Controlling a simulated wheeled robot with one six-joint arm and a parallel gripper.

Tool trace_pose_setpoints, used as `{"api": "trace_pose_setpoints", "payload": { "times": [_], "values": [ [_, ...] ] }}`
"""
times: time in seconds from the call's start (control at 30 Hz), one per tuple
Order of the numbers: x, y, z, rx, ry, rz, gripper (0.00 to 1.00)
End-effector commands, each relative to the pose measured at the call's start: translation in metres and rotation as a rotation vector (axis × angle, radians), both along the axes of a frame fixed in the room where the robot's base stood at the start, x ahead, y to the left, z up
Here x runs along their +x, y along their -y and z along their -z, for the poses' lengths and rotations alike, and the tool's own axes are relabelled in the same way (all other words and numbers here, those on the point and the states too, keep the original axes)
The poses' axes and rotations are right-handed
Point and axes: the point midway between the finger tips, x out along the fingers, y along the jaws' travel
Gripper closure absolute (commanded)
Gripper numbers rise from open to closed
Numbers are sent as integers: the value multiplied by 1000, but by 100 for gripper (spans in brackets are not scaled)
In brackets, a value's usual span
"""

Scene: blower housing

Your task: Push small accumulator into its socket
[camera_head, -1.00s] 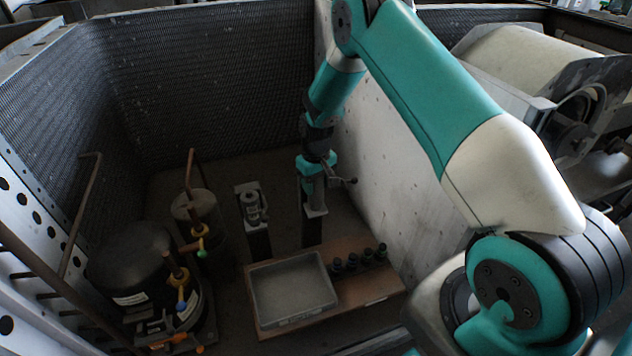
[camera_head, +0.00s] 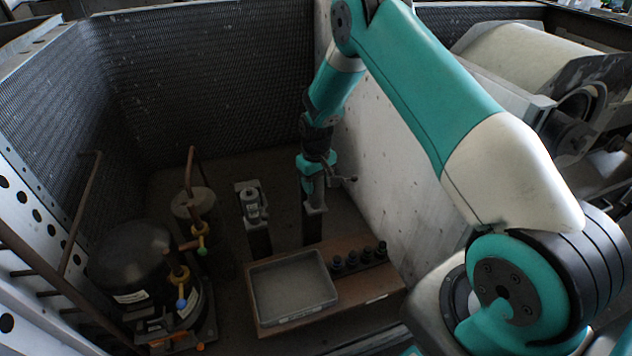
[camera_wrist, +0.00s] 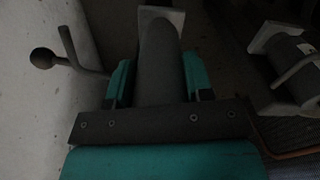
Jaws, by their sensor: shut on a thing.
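The small accumulator is a plain dark grey cylinder (camera_wrist: 160,65), seen in the wrist view between the two teal fingers of my gripper (camera_wrist: 163,82). My gripper is shut on it. In the head view my gripper (camera_head: 317,168) is above a dark post, with the grey cylinder (camera_head: 317,190) below it, upright. A pale square plate (camera_wrist: 163,14) shows at the cylinder's far end in the wrist view; this is the socket's place on the post. How deep the cylinder sits is hidden. A lever with a ball knob (camera_wrist: 42,58) stands beside it.
A second post with a metal cylinder in a bracket (camera_head: 251,203) stands to the left. The pale wall panel (camera_head: 375,150) is close on the right. A grey tray (camera_head: 292,318) and several dark fittings (camera_head: 358,257) are on the wooden board in front. A black compressor (camera_head: 130,262) stands left.

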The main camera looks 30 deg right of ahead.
Motion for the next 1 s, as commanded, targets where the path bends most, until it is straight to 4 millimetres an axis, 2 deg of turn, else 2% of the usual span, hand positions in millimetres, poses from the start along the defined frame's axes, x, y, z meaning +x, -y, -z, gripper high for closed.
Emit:
{"api": "trace_pose_setpoints", "payload": {
  "times": [0.1,0.13,0.23,0.27,0.7,0.73,0.8,1.0],
  "values": [
    [0,0,0,0,1,0,89],
    [0,0,0,0,1,0,51],
    [0,0,0,-1,1,0,28],
    [0,0,0,-1,1,1,23],
    [0,5,0,-6,2,10,23],
    [0,5,0,-5,1,10,31],
    [0,5,0,-5,1,10,34],
    [0,4,0,-5,0,8,34]
  ]
}}
